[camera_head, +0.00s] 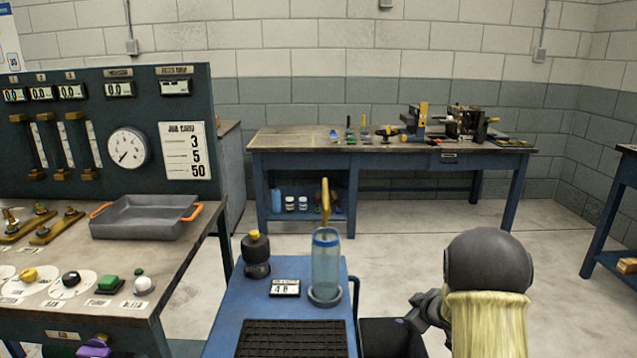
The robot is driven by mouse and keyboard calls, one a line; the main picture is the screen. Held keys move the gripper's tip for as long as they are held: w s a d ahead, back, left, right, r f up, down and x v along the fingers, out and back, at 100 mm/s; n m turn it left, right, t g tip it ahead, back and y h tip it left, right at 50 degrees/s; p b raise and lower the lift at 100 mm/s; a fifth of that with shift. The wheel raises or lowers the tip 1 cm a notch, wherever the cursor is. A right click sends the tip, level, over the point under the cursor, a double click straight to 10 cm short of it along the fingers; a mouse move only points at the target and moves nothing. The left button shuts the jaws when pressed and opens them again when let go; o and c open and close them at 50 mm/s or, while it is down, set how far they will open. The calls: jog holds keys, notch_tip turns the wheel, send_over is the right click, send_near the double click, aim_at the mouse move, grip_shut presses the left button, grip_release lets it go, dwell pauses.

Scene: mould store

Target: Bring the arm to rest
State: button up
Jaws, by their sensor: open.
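My arm shows at the lower right, with a dark rounded joint (487,261) above a pale yellow link. My gripper (413,311) is the small dark part just left of that link, partly hidden by it. Its fingers look apart, with nothing visible between them. It is right of the blue cart (226,325) and over or near a dark box-like shape at the bottom edge. I cannot tell whether it touches that shape.
On the cart stand a clear bluish cylinder (325,270) with a yellow stick, a dark bottle (256,257) and a small display (285,288). A control bench with a grey tray (146,220) is left. A workbench (395,156) stands behind. Floor between is clear.

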jog(key=s+a+r+m+g+h, duration=0.1)
jog(key=s+a+r+m+g, duration=0.15)
jog(key=s, duration=0.75)
jog(key=s+a+r+m+g+p, duration=0.1)
jog(key=s+a+r+m+g, duration=0.2)
jog(key=s, duration=0.8)
jog(key=s+a+r+m+g+h, duration=0.1)
jog(key=s+a+m, duration=0.25)
jog(key=s, duration=0.65)
jog(key=w+p+v, duration=0.2)
jog(key=p+v, duration=0.9)
jog(key=w+r+p+v, duration=0.1)
jog(key=w+p+v, duration=0.2)
jog(key=p+v, duration=0.7)
jog(key=w+p+v, duration=0.2)
jog(key=p+v, duration=0.9)
jog(key=p, duration=0.1)
jog(key=shift+w+a+r, duration=0.4)
jog(key=shift+w+r, duration=0.05)
jog(key=shift+r, duration=0.25)
